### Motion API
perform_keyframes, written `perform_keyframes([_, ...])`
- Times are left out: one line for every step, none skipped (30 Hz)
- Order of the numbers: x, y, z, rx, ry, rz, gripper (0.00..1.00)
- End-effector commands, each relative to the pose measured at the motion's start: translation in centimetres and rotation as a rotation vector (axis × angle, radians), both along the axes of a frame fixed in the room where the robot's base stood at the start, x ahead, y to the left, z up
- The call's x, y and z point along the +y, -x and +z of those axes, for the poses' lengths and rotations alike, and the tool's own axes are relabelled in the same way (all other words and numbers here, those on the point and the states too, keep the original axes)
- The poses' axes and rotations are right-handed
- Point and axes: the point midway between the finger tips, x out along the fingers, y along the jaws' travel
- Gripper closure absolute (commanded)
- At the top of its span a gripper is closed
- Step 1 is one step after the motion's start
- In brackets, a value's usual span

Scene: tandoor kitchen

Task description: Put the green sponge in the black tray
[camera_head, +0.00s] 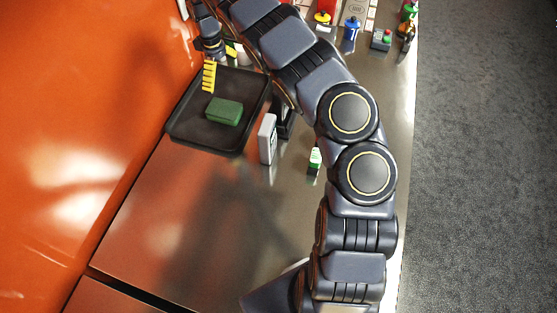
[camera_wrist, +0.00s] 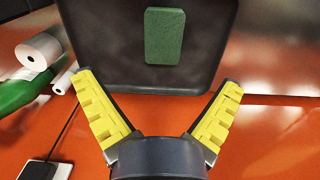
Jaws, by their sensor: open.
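The green sponge (camera_head: 224,111) lies flat inside the black tray (camera_head: 187,132), near its middle. In the wrist view the sponge (camera_wrist: 165,36) lies on the dark floor of the tray (camera_wrist: 100,47), beyond my fingertips. My gripper (camera_wrist: 160,98) has its two yellow fingers spread wide with nothing between them. In the head view one yellow finger of my gripper (camera_head: 209,77) shows by the tray's far left edge, apart from the sponge. The rest of the gripper is partly hidden at the top left.
A grey-white box (camera_head: 268,139) stands right of the tray, and a small green-and-white bottle (camera_head: 314,160) stands further right. A blue bottle (camera_head: 351,28) and other items are at the back right. White rolls (camera_wrist: 39,52) lie left in the wrist view. The front counter (camera_head: 180,220) is clear.

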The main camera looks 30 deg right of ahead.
Motion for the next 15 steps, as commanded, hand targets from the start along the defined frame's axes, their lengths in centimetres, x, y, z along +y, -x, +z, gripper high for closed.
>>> perform_keyframes([-0.9, 0.6, 1.4, -0.001, 0.035, -0.038, 0.04])
perform_keyframes([-1.5, 1.1, 2.3, 0.001, 0.056, -0.070, 0.04])
perform_keyframes([-2.4, 2.0, 3.6, 0.003, 0.087, -0.116, 0.04])
perform_keyframes([-2.9, 2.7, 4.7, 0.003, 0.108, -0.154, 0.04])
perform_keyframes([-3.5, 3.6, 5.8, 0.003, 0.127, -0.195, 0.04])
perform_keyframes([-4.1, 4.8, 7.3, 0.000, 0.149, -0.245, 0.04])
perform_keyframes([-4.5, 5.8, 8.3, 0.000, 0.163, -0.284, 0.04])
perform_keyframes([-4.8, 6.8, 9.4, -0.004, 0.173, -0.322, 0.04])
perform_keyframes([-5.0, 8.3, 10.6, -0.002, 0.184, -0.370, 0.04])
perform_keyframes([-5.1, 9.3, 11.7, -0.008, 0.190, -0.405, 0.04])
perform_keyframes([-5.2, 10.6, 12.4, -0.006, 0.194, -0.440, 0.04])
perform_keyframes([-5.1, 12.1, 13.6, -0.011, 0.195, -0.484, 0.04])
perform_keyframes([-5.0, 13.4, 14.2, -0.008, 0.193, -0.515, 0.04])
perform_keyframes([-4.8, 14.6, 15.0, -0.013, 0.191, -0.544, 0.04])
perform_keyframes([-4.5, 16.4, 15.7, -0.009, 0.184, -0.583, 0.04])
